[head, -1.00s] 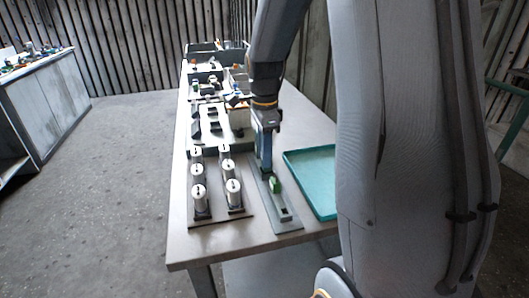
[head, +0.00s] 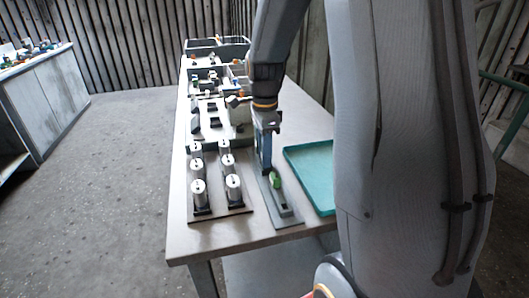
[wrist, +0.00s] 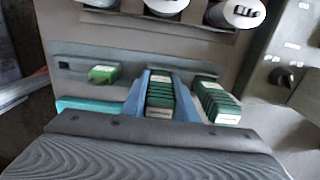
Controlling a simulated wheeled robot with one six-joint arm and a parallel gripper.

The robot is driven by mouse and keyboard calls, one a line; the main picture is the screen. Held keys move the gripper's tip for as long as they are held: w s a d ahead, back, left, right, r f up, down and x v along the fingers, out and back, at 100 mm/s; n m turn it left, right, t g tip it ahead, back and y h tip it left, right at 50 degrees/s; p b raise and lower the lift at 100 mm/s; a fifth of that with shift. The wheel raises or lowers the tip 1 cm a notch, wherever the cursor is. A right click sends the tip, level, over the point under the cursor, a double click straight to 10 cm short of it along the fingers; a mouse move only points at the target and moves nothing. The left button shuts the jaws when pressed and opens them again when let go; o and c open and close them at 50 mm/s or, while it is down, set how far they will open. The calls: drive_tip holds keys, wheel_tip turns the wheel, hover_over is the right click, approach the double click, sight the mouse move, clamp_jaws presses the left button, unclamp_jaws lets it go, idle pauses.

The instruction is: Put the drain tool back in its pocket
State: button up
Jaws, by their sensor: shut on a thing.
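The grey strip (head: 289,220) lies along the table between the silver cylinders and the teal tray. My gripper (head: 266,170) is low over its far part, with blue fingers pointing down. In the wrist view, my gripper (wrist: 160,95) is shut on a green ribbed piece with pale labels (wrist: 160,97), which I take to be the drain tool. Its lower end and any pocket under it are hidden. A similar green ribbed piece (wrist: 218,103) stands just right of the fingers. A small green block (wrist: 103,74) sits left of them; it also shows in the head view (head: 276,179).
Silver cylinders (head: 199,187) stand on a dark plate (head: 222,216) left of the strip, close to my gripper. A teal tray (head: 312,180) lies to its right. Bins (head: 217,47) and parts fill the table's far end. The near table edge is bare.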

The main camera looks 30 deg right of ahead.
drive_tip(key=shift+f, duration=0.1)
drive_tip(key=o, duration=0.9)
drive_tip(key=shift+o, duration=0.2)
wheel_tip(320, 180, up, 8)
drive_tip(key=shift+f+b, duration=0.1)
drive_tip(key=shift+b, duration=0.45)
